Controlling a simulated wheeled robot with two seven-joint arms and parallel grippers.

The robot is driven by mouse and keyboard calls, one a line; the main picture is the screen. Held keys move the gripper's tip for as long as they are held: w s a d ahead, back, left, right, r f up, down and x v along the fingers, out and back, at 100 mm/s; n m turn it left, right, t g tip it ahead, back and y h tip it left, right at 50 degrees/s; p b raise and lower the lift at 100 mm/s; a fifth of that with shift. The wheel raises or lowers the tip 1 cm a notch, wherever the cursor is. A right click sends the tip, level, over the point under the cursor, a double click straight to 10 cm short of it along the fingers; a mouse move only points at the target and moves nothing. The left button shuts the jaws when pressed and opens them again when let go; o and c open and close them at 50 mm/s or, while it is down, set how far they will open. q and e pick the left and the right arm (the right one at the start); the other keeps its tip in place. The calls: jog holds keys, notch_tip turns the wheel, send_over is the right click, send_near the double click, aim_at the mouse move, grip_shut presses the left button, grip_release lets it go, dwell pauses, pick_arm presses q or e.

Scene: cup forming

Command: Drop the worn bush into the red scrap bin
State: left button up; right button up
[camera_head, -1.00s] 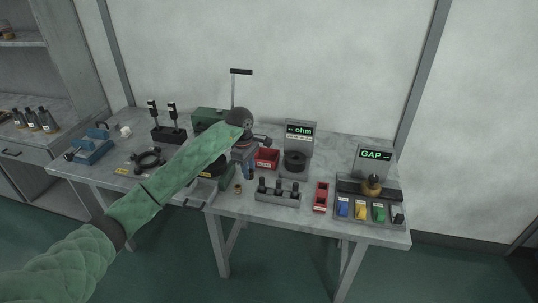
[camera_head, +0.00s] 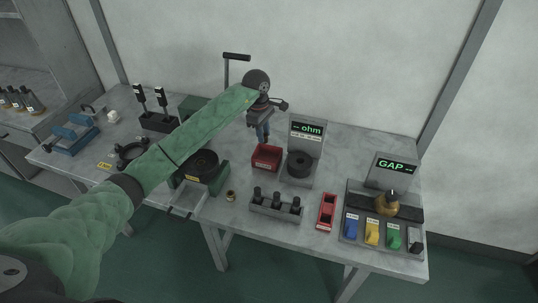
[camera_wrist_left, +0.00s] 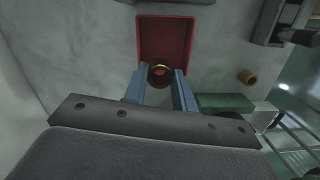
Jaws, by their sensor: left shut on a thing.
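My left gripper (camera_head: 263,133) is shut on a small brass ring, the worn bush (camera_wrist_left: 160,76), which sits between the blue fingertips in the left wrist view. The bush is too small to make out in the head view. The red scrap bin (camera_head: 266,157) stands on the table just below the fingers in the head view. In the left wrist view the open bin (camera_wrist_left: 165,36) lies just beyond the fingertips, and the bush overlaps its near edge. The bush is held above the table. My right gripper is out of view.
Another brass bush (camera_head: 230,196) stands on the table in front of the bin. An ohm meter stand (camera_head: 305,135) is right of the bin, a rack of black pegs (camera_head: 275,208) in front, and a green fixture (camera_head: 204,174) to the left.

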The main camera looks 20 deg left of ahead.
pick_arm(q)
notch_tip(320, 180, down, 4)
jog(key=shift+w+r, duration=0.1)
jog(key=shift+f, duration=0.7)
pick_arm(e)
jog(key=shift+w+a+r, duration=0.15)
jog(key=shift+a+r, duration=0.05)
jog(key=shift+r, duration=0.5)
pick_arm(q)
jog(key=o, duration=1)
jog(key=shift+b, duration=0.3)
